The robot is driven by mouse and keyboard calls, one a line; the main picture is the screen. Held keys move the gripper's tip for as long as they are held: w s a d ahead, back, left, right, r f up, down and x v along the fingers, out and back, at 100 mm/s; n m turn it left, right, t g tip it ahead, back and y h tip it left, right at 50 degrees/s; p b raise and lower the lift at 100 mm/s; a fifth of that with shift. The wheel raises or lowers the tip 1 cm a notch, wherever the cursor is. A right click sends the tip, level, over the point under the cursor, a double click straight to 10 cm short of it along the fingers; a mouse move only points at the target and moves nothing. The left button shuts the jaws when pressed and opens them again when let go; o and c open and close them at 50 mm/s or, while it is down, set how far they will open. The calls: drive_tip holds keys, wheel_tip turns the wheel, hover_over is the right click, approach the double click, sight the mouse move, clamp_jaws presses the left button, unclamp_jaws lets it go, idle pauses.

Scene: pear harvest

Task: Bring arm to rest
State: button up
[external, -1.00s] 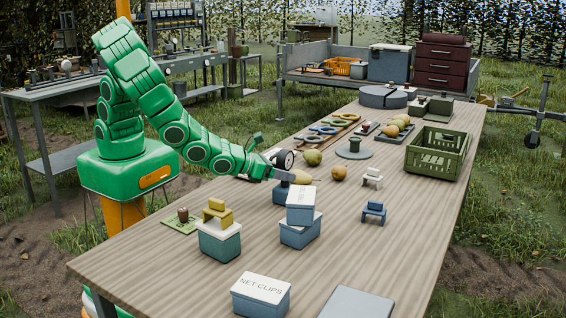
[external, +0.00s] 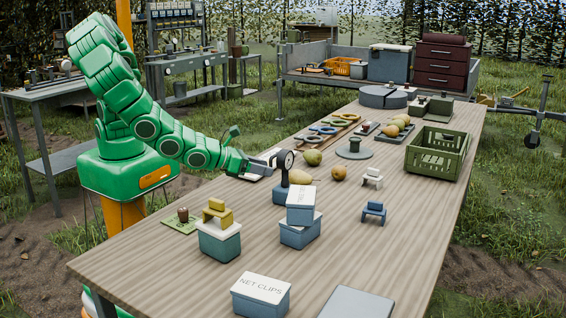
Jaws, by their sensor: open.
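My green arm (external: 124,88) reaches from the left over the table's left edge. My gripper (external: 262,166) is open, low over the table, just left of a round black-rimmed dial (external: 285,160) on a dark stem. The dial stands upright on a blue block (external: 281,193). I see nothing held, though the fingers are small in this view. Right of the dial lie a greenish pear (external: 313,157), a yellow pear (external: 339,172) and another pear (external: 299,177), partly hidden behind a stacked white-lidded box (external: 301,197).
The wooden table (external: 350,240) also carries a green crate (external: 446,138), a teal box (external: 219,246) with a yellow piece on top, a "NET CLIPS" box (external: 261,296) and a grey-blue case (external: 356,304). A workbench (external: 60,90) stands behind my arm at left.

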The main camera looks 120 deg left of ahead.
sight(281, 151)
idle(0.4)
drive_tip(key=r+n, duration=0.1)
drive_tip(key=a+r+n, duration=0.1)
drive_tip(key=r, duration=0.1)
drive_tip(key=a+r+n+y, duration=0.1)
drive_tip(key=r, duration=0.1)
drive_tip(key=shift+w+r, duration=0.1)
drive_tip(key=shift+w, duration=0.2)
drive_tip(key=s+a+r+n+g+y, duration=0.1)
drive_tip(key=s+a+r+n+g, duration=0.4)
drive_tip(key=s+n, duration=0.35)
drive_tip(key=s+a+r+n+g, duration=0.45)
drive_tip(key=s+r+n, duration=0.25)
drive_tip(key=s, duration=0.3)
drive_tip(key=s+d+n+g+h, duration=0.1)
drive_tip(key=s+d+n+h, duration=0.2)
drive_tip(key=s, duration=0.4)
drive_tip(key=s+d+n+g+h, duration=0.1)
drive_tip(key=s+d+n+h, duration=0.2)
drive_tip(key=s, duration=0.3)
drive_tip(key=s+d+r+n+h, duration=0.1)
drive_tip(key=s+d+h, duration=0.5)
drive_tip(key=d, duration=0.6)
drive_tip(key=shift+s+d+r, duration=0.2)
drive_tip(key=shift+s+r, duration=0.05)
drive_tip(key=shift+s, duration=0.2)
drive_tip(key=shift+n+t, duration=0.25)
